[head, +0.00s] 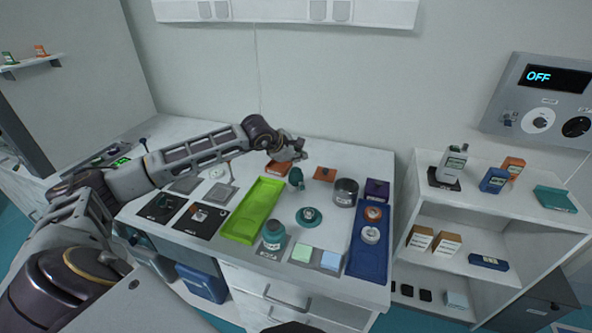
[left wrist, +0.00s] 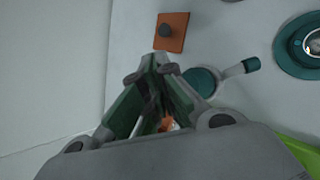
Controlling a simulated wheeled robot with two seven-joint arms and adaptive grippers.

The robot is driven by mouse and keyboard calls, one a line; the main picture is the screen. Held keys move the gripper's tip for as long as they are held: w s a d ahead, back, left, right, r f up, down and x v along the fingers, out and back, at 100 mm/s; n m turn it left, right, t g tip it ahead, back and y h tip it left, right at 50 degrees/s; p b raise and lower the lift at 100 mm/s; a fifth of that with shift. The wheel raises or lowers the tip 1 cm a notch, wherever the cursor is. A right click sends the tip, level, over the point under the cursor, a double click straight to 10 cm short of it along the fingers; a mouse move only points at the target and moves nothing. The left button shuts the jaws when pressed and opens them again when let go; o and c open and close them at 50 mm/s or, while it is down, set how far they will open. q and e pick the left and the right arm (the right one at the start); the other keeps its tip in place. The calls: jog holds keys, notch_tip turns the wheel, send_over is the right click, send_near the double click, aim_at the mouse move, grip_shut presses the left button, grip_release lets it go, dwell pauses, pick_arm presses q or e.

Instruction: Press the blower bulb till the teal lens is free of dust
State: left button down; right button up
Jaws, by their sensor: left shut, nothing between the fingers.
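The teal blower bulb (head: 296,178) stands on the white table below my left gripper (head: 297,156). In the left wrist view the round bulb (left wrist: 203,79) lies just right of the fingers, partly hidden by one, its nozzle pointing right toward the lens. My left gripper (left wrist: 156,66) is shut and empty; whether it touches the bulb I cannot tell. The teal lens (head: 309,217) sits in a round teal mount nearer the front. Its edge shows at the upper right of the left wrist view (left wrist: 284,55). Dust on it is too small to judge. My right gripper is out of view.
A lime-green tray (head: 240,226) lies left of the lens and a blue tray (head: 362,258) right. A dark round pot (head: 346,191) and an orange plate with a dark knob (head: 325,174) stand behind. A teal-lidded jar (head: 273,236) stands in front.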

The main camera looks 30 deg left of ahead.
aim_at(298, 171)
pick_arm(q)
jog(key=shift+r, duration=0.9)
jog(key=shift+r+p, duration=0.35)
jog(key=shift+r, duration=0.3)
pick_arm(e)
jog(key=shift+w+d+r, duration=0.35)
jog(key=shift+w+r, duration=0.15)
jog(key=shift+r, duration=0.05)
